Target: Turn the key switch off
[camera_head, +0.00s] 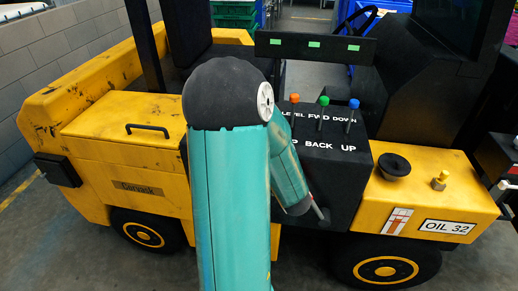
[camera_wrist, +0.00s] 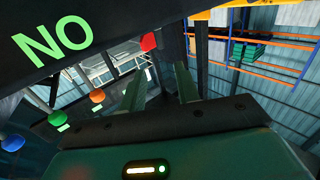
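A small red piece (camera_wrist: 148,41), likely the key switch, shows in the wrist view on the edge of a dark panel (camera_wrist: 60,75) with large green letters reading "NO". My gripper (camera_wrist: 160,70) is open, its two green fingers apart with nothing between them. The red piece lies just beyond the fingertips, nearer the left finger's line, with a visible gap. In the head view my teal arm covers much of the vehicle's middle. A thin pale and red piece (camera_head: 318,208) shows beside my arm's lower end; I cannot tell what it is.
The yellow forklift (camera_head: 130,140) has a black console with an orange lever (camera_head: 294,98), a green lever (camera_head: 324,101) and a blue lever (camera_head: 353,104). A black cap (camera_head: 394,166) and a brass fitting (camera_head: 439,181) stand on its right side. Racks (camera_wrist: 262,62) are far behind.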

